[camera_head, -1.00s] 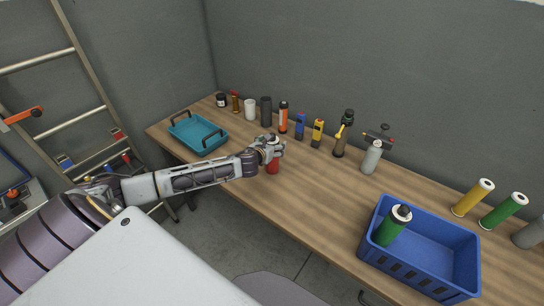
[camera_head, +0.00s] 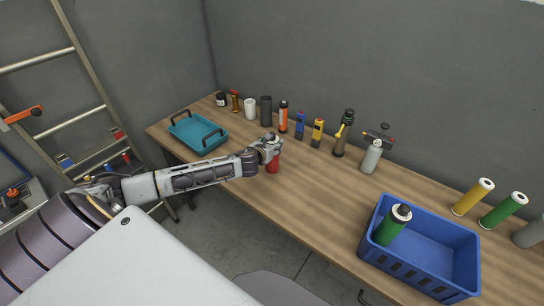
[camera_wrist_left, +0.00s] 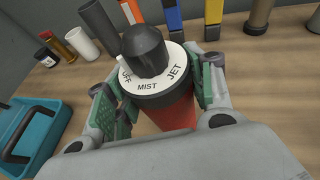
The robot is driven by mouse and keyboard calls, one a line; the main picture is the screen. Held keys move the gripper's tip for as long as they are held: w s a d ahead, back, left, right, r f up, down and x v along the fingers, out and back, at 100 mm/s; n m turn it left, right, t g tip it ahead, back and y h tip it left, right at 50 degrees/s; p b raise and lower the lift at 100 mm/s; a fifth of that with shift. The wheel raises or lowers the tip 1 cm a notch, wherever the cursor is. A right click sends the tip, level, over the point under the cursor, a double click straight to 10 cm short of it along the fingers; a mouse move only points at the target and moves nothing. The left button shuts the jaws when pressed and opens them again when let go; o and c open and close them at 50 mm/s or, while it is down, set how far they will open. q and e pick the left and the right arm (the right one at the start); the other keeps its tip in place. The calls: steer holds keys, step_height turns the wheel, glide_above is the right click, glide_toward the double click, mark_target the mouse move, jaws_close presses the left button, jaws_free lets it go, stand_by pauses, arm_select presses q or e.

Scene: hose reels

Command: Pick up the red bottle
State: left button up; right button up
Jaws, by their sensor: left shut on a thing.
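The red bottle (camera_head: 273,165) stands near the front edge of the wooden table in the head view, its upper part covered by my left gripper (camera_head: 270,146). In the left wrist view, the red bottle (camera_wrist_left: 172,116) has a black nozzle and a white ring marked OFF, MIST and JET. The green-padded fingers of my left gripper (camera_wrist_left: 160,90) are shut on it, one on each side. I cannot tell whether its base touches the table. My right gripper is not in view.
A teal tray (camera_head: 174,132) is to the left of the gripper. Several bottles and tools, including an orange one (camera_head: 283,118), line the back. A blue crate (camera_head: 440,235) with a green bottle (camera_head: 391,229) stands at the right. The table between is clear.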

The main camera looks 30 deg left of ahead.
arm_select(q)
steer(key=shift+c, duration=0.5)
steer(key=shift+r, duration=0.15)
steer(key=shift+r, duration=0.55)
steer(key=shift+r+b, duration=0.45)
steer(key=shift+r, duration=3.85)
